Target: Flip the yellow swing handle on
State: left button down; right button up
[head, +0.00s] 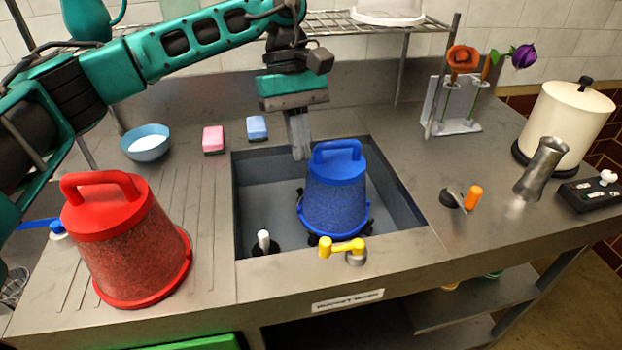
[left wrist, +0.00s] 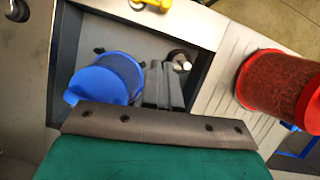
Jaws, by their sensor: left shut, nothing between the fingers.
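The yellow swing handle (head: 342,247) sits on the front rim of the sink, below the blue bucket, with its arm pointing left from a grey round base at its right end. In the left wrist view the yellow handle (left wrist: 158,4) shows partly at the top edge. My left gripper (head: 300,150) is shut and empty, pointing down over the sink, behind and left of the blue bucket and apart from the yellow handle. Its fingers also show in the left wrist view (left wrist: 163,85). My right gripper is not in view.
A blue lidded bucket (head: 336,195) stands in the sink (head: 265,185). A white-topped plug (head: 264,241) is left of it. A red bucket (head: 130,250) stands on the left counter. An orange-handled item (head: 474,197) and a metal vase (head: 540,168) are right. The front counter strip is mostly clear.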

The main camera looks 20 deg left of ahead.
pick_arm(q)
jog(key=shift+s+d+f+p, duration=0.25)
jog(key=shift+s+d+f, duration=0.65)
jog(key=shift+f, duration=0.55)
jog(key=shift+s+d+f+p, duration=0.3)
jog(key=shift+s+d+f, duration=0.55)
jog(key=shift+f, duration=0.55)
jog(key=shift+s+d+f+p, duration=0.25)
jog(key=shift+s+d+f, duration=0.65)
jog(key=shift+f, duration=0.55)
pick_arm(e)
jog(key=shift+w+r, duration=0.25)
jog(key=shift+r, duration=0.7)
pick_arm(q)
jog(key=shift+s+a, duration=0.1)
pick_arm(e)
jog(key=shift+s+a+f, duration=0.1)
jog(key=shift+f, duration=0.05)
pick_arm(q)
jog(key=shift+s, duration=0.1)
jog(key=shift+n, duration=0.3)
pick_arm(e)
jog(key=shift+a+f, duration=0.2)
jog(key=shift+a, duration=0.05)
